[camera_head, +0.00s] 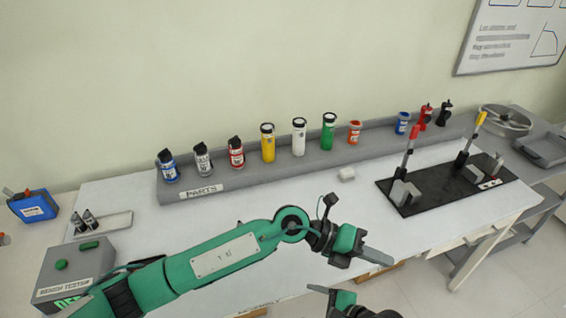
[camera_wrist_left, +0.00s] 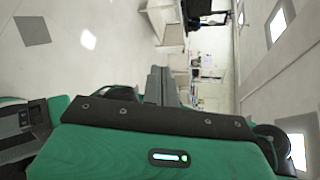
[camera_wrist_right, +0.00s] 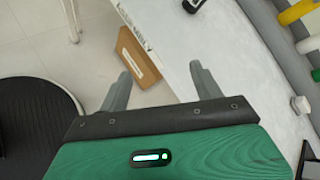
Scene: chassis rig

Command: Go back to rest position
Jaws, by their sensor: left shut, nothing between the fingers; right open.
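My left arm (camera_head: 225,254) reaches in from the left over the front of the white table (camera_head: 300,203). My left gripper (camera_head: 376,256) is shut and empty, pointing right, above the table's front edge. In the left wrist view its fingers (camera_wrist_left: 167,80) lie together, with floor and a distant room beyond. My right gripper (camera_head: 322,297) shows partly at the bottom edge, below and left of the left gripper. In the right wrist view its fingers (camera_wrist_right: 160,80) stand apart with nothing between them, near the table edge.
A grey parts shelf (camera_head: 345,154) with several bottles and cans runs along the back. A black board (camera_head: 440,196) with upright levers is at right. A grey tester box (camera_head: 75,272) is at left. A cardboard box (camera_wrist_right: 137,55) lies below the table edge.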

